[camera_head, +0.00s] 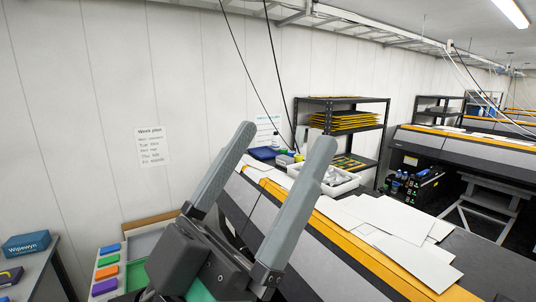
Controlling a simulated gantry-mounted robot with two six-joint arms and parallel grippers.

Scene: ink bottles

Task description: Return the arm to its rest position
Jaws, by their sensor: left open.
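My left gripper (285,138) fills the lower middle of the head view. Its two long grey fingers point up and stand wide apart, with nothing between them. Its dark body hides part of the large printer (345,258) behind it. My right gripper is not in view. Small bottles (401,177) stand in a dark holder by the far printer, too small to make out well.
A white bin (343,187) and white sheets (404,232) lie on the printer top. A dark shelf (377,127) with yellow stacks stands behind. A tray with coloured blocks (108,271) and a blue box (26,244) are at the lower left.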

